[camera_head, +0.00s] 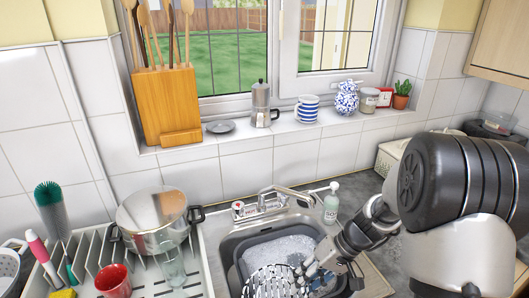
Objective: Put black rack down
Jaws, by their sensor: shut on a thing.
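My gripper (314,268) is over the right part of the sink, shut on a slatted rack (270,284) in black and white. The rack is at the bottom edge of the view, in front of the soapy water, and its lower part is cut off. I cannot tell whether it touches the basin below. The dark basin (233,247) sits in the metal sink (213,228) and holds foamy water (285,247).
A draining rack on the left holds a pot (155,215), a glass (171,266), a red cup (113,280) and brushes (52,205). The tap (285,192) and a soap bottle (331,203) stand behind the basin. Several ornaments line the windowsill.

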